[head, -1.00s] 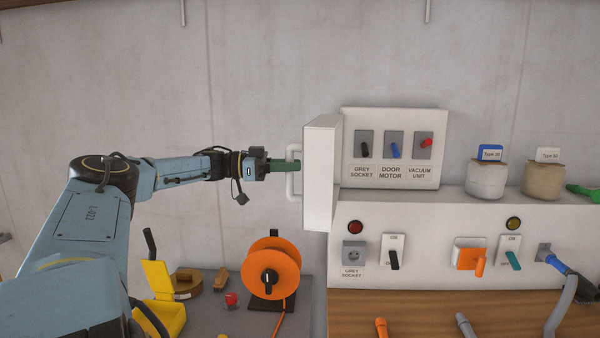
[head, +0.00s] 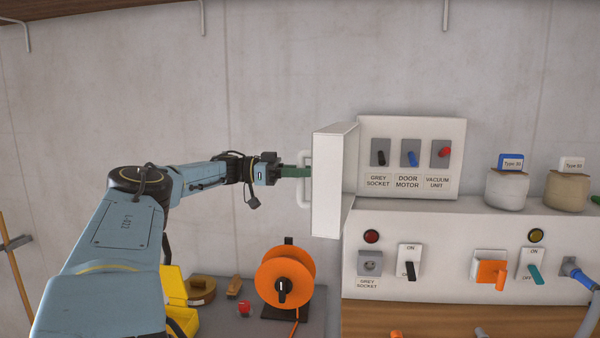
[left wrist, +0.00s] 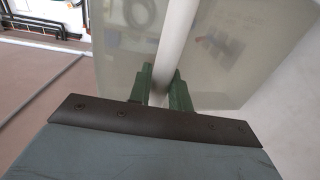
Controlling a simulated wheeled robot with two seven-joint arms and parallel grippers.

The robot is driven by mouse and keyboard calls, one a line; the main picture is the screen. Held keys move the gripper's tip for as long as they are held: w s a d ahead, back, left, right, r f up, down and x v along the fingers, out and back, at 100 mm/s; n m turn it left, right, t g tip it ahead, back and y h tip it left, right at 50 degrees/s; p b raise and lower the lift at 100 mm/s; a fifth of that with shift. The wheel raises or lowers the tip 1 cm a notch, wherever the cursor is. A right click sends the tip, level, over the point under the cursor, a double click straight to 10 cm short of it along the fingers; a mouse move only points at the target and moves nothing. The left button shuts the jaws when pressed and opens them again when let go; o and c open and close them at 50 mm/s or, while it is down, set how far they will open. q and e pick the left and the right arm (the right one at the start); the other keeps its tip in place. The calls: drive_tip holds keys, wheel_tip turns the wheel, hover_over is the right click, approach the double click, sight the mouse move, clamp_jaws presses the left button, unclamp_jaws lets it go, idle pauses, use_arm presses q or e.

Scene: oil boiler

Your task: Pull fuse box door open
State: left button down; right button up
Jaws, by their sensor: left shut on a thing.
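The fuse box door (head: 328,185) stands swung open at the left of the fuse box (head: 455,158), sticking out from the wall. The box's inside shows three switches labelled grey socket, door motor and vacuum unit. The door's white handle (head: 302,197) is on its left face. My left gripper (head: 308,172) is shut on this handle. In the left wrist view its green fingers (left wrist: 162,85) sit on both sides of the white handle bar (left wrist: 177,45), with the door's pale face (left wrist: 235,65) behind. My right gripper is not in view.
Below is a white panel with a red lamp (head: 371,236), a grey socket (head: 370,263) and switches. Two jars (head: 507,190) stand on its ledge. An orange cable reel (head: 285,277) and a yellow box (head: 178,300) are on the bench at lower left.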

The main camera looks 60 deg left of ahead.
use_arm(q)
drive_tip(key=c, duration=1.6)
unclamp_jaws()
drive_tip(key=shift+w+r, duration=0.1)
drive_tip(key=shift+r, duration=0.2)
drive_tip(key=shift+w+f, duration=0.1)
drive_tip(key=shift+f, duration=0.05)
drive_tip(key=shift+v, duration=3.7)
